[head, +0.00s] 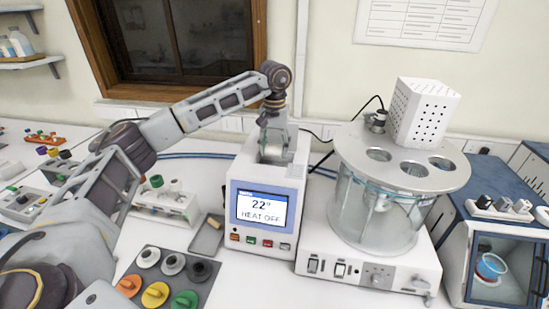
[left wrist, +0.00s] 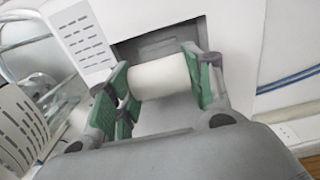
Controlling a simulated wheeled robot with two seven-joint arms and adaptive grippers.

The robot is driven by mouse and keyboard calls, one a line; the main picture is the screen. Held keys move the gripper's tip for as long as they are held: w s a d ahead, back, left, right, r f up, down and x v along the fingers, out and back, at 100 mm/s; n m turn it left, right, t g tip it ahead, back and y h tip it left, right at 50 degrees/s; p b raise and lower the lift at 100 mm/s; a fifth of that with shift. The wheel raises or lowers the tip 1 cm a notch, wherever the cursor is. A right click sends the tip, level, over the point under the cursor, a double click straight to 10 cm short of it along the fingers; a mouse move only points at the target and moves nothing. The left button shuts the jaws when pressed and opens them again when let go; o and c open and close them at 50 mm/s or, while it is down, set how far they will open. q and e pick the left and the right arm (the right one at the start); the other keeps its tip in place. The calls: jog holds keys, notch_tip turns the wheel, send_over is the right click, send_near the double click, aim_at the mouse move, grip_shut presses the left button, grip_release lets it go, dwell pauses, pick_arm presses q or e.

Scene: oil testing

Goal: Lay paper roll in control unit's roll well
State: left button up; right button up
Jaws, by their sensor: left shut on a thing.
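The control unit (head: 264,216) is a white box with a lit screen reading "2.2" and "HEAT OFF". Its roll well (head: 262,157) is a grey recess in the top, which also shows in the left wrist view (left wrist: 160,45). My left gripper (head: 275,145) is above the well, pointing down. In the left wrist view its green-padded fingers (left wrist: 162,82) are shut on the two ends of the white paper roll (left wrist: 160,77). The roll is at the well's opening; I cannot tell whether it touches the bottom. My right gripper is not in view.
A glass bath with a metal lid (head: 400,165) and a white perforated box (head: 424,112) stands close to the right. A tray of coloured knobs (head: 170,277) lies front left. A small grey tray (head: 207,235) and a vial rack (head: 165,205) are left of the unit.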

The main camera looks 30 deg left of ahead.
pick_arm(q)
jog(key=shift+f+b, duration=0.4)
jog(key=shift+f, duration=0.45)
jog(key=shift+f+b, duration=0.3)
jog(key=shift+f, duration=0.3)
jog(key=shift+f, duration=0.4)
jog(key=shift+f+b, duration=0.4)
jog(key=shift+b, duration=0.05)
dwell(1.4)
jog(key=shift+f, duration=0.6)
dwell(0.6)
jog(key=o, duration=0.7)
jog(key=shift+r, duration=0.1)
